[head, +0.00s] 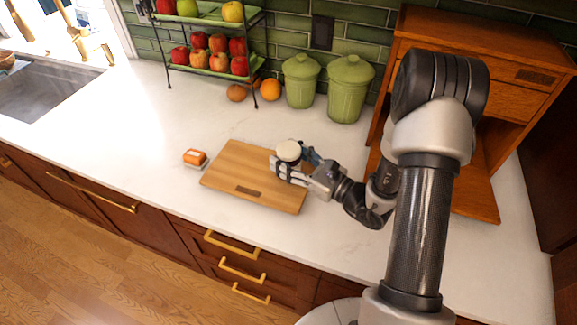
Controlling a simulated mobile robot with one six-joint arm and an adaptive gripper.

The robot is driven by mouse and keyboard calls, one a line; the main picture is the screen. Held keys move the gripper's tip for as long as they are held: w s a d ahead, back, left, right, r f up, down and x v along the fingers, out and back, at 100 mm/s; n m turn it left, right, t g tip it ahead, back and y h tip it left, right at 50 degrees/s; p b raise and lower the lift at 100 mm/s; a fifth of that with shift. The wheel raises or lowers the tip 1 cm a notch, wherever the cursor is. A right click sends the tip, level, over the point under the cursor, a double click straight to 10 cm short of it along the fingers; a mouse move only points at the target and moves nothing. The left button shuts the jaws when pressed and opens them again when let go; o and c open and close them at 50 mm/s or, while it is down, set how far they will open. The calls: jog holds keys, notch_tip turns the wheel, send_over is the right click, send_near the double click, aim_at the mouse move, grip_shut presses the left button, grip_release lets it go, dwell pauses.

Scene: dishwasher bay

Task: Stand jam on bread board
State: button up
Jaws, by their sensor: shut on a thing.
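The jam jar (289,151) has a pale round lid and is upright over the right part of the bread board. My gripper (287,168) is shut on the jar from the right, and its fingers hide much of the jar's body. The bread board (236,171) is a light wooden board with a dark inset near its front edge, lying flat on the white counter. I cannot tell whether the jar's base touches the board.
Green canisters (349,88), loose fruit (270,89) and a tiered fruit rack (207,70) stand behind. A wooden cabinet (490,75) is at right, a sink (45,90) at far left. The counter's front left is clear.

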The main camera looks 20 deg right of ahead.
jog(key=shift+f+b, duration=0.3)
jog(key=shift+f, duration=0.95)
jog(key=shift+f, duration=0.15)
jog(key=o, duration=1.6)
jog(key=shift+o, duration=0.2)
